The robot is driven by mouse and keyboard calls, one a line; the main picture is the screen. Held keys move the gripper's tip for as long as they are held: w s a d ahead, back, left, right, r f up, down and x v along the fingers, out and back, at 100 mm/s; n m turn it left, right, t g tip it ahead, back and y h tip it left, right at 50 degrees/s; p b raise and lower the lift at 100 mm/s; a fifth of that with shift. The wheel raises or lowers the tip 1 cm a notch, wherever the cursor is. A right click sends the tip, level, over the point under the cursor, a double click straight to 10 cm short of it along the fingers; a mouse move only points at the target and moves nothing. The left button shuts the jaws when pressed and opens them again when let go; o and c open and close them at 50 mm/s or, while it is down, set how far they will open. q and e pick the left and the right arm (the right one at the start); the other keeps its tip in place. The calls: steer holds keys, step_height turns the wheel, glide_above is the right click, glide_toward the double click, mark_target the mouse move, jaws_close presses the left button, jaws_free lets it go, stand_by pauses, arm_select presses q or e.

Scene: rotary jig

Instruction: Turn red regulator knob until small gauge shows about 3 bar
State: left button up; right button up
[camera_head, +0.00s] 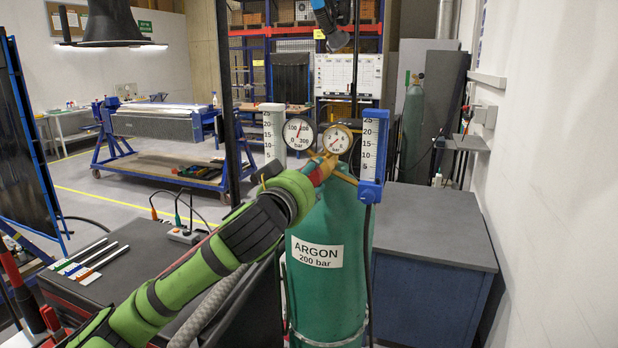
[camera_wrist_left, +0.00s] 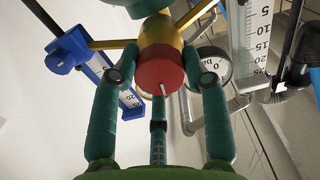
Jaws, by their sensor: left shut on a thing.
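The red regulator knob (camera_wrist_left: 160,72) faces the left wrist camera, with a pale line on its face. My left gripper (camera_wrist_left: 163,53) has its dark green fingers on either side of the knob and is shut on it. In the head view my green left arm reaches up to the regulator (camera_head: 329,162), and its hand hides most of the knob. The small gauge (camera_head: 338,139), marked 2, 4, 6 bar, faces the head camera; its needle appears to point to the lower left, too small to read exactly. My right gripper is not in view.
The green argon cylinder (camera_head: 329,285) stands upright under the regulator. A grey-topped cabinet (camera_head: 430,225) stands behind at right.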

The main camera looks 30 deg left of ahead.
arm_select(q)
steer(key=m, duration=0.2)
steer(key=r+m, duration=0.1)
steer(key=m, duration=0.1)
steer(key=shift+s+a, duration=0.1)
steer(key=m, duration=0.9)
steer(key=shift+f, duration=0.1)
steer(key=shift+c, duration=0.2)
steer(key=shift+f+m, duration=0.15)
steer(key=shift+m, duration=2.25)
steer(key=shift+f, duration=0.1)
